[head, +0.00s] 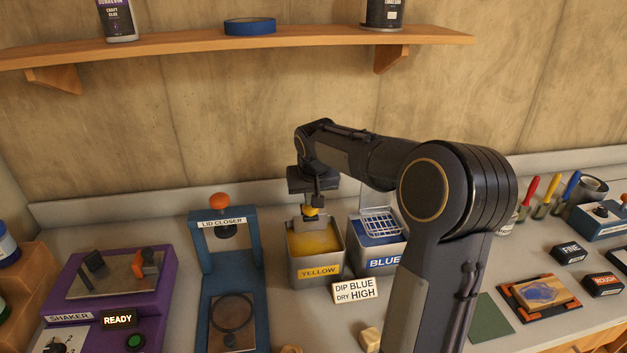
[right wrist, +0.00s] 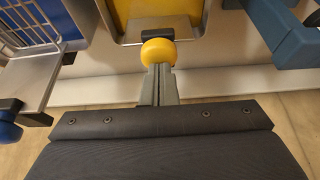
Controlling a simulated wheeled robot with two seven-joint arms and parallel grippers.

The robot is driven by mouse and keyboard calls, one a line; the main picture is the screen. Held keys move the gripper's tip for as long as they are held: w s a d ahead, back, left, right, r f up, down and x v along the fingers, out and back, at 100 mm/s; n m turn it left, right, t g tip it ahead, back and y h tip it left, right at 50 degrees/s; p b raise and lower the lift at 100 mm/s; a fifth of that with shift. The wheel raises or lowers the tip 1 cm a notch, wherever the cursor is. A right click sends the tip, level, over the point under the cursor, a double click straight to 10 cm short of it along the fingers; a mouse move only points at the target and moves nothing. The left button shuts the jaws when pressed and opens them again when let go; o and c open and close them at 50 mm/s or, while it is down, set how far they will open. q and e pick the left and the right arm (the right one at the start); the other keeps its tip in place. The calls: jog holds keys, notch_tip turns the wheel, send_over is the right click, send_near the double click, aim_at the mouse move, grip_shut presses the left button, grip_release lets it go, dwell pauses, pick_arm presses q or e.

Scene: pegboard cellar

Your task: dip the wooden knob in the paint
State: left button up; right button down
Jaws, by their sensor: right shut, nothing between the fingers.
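A small pale wooden piece (head: 370,340) lies on the bench below the blue tin; I cannot tell if it is the wooden knob. Another wooden piece (head: 291,349) is cut off at the bottom edge. The blue paint tin (head: 378,262) has a wire rack over its paint. The yellow paint tin (head: 319,268) stands left of it. My right gripper (head: 311,208) is at the back edge of the yellow tin, shut and empty. A yellow ball knob (right wrist: 158,52) is at its fingertips, seemingly touching. My left gripper is out of view.
A sign (head: 354,291) reads "DIP BLUE DRY HIGH". The lid closer (head: 215,248) stands left of the yellow tin, the purple shaker (head: 84,306) beyond it. Brushes and sanding blocks are at right. A shelf (head: 230,46) runs above. My right arm hides bench behind it.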

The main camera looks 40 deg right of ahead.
notch_tip(320, 180, up, 10)
jog(key=p, duration=0.8)
jog(key=shift+f, duration=0.2)
dwell(0.8)
jog(key=shift+r+p, duration=0.7)
jog(key=shift+r, duration=1.8)
jog(key=shift+f, duration=0.1)
